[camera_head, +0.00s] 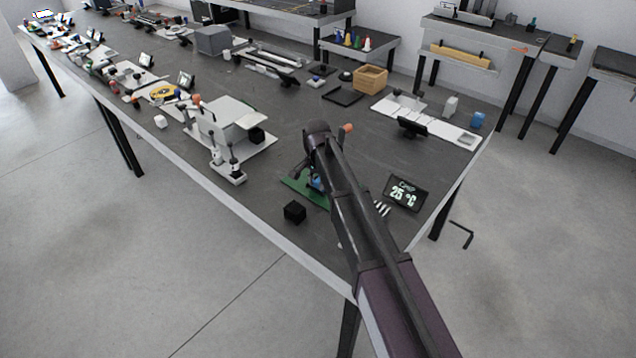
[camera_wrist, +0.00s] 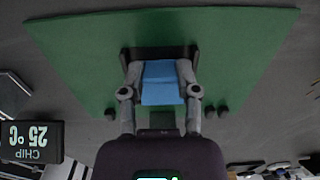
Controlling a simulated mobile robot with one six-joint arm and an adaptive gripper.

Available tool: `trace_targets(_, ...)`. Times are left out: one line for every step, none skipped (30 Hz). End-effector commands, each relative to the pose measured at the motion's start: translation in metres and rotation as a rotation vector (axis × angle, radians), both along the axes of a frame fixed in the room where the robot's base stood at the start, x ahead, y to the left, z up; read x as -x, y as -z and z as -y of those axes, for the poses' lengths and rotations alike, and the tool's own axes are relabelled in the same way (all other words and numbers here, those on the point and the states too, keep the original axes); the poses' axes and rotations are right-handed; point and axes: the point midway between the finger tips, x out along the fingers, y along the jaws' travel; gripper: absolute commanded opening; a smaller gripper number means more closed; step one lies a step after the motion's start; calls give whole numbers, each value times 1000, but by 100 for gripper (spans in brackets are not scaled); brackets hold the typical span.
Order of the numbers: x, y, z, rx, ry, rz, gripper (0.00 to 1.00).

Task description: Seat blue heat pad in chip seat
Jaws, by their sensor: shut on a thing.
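The blue heat pad (camera_wrist: 161,82) is a light blue block between the two fingers of my gripper (camera_wrist: 160,78) in the wrist view. My gripper is shut on it. The pad is directly over a dark chip seat (camera_wrist: 189,54) on a green board (camera_wrist: 80,60). I cannot tell whether the pad rests in the seat or hangs just above it. In the head view my arm hides most of the green board (camera_head: 300,187), and only a little blue of the pad (camera_head: 316,184) shows beside my gripper.
A black cube (camera_head: 294,212) lies near the table's front edge. A white stand (camera_head: 228,165) is to the left. A wooden box (camera_head: 369,79) and a white panel (camera_head: 455,135) are farther back.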

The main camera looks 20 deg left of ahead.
Motion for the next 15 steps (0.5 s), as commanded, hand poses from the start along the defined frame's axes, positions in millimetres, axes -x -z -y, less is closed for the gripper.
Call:
trace_targets(0,-1,0,0,0,0,3)
trace_targets(0,-2,0,0,0,0,3)
trace_targets(0,-3,0,0,0,0,3)
trace_targets(0,-4,0,0,0,0,3)
trace_targets(0,-5,0,0,0,0,3)
trace_targets(0,-7,0,0,0,0,3)
trace_targets(0,-9,0,0,0,0,3)
trace_targets(0,-11,0,0,0,0,3)
trace_targets(0,-13,0,0,0,0,3)
trace_targets(0,-15,0,0,0,0,3)
trace_targets(0,-17,0,0,0,0,3)
trace_targets(0,-21,0,0,0,0,3)
trace_targets(0,-23,0,0,0,0,3)
trace_targets(0,-26,0,0,0,0,3)
trace_targets(0,-29,0,0,0,0,3)
